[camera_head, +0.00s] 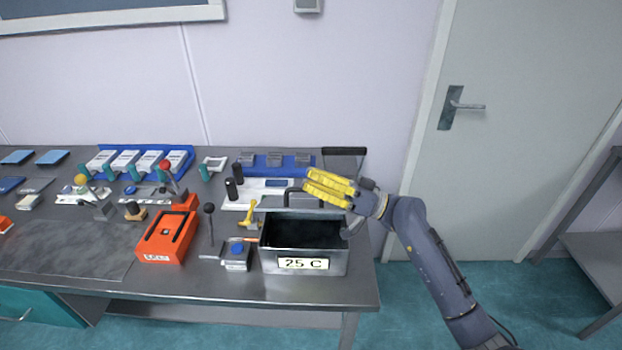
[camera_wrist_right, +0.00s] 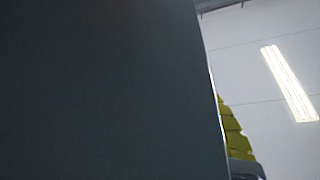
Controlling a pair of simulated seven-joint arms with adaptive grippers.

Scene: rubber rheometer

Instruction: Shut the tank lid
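The tank (camera_head: 338,262) is a grey metal box with a "25 C" label, near the right end of the bench. Its top is open and the inside looks dark. Its grey lid (camera_head: 272,204) with a dark arched handle stands raised at the back edge, partly hidden by my right gripper. My right gripper (camera_head: 314,184) has yellow fingers pointing left, above and behind the opening, by the lid's right part. The fingers look close together; whether they touch the lid is unclear. In the right wrist view, a large dark surface blocks most of the picture, beside part of a yellow finger (camera_wrist_right: 235,130).
An orange box (camera_head: 160,245) and a small block with a blue top (camera_head: 237,256) sit left of the tank. A yellow tool (camera_head: 248,213) and a black-knobbed lever (camera_head: 210,230) stand close by. A blue rack (camera_head: 270,165) lies behind. A door (camera_head: 530,130) is at right.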

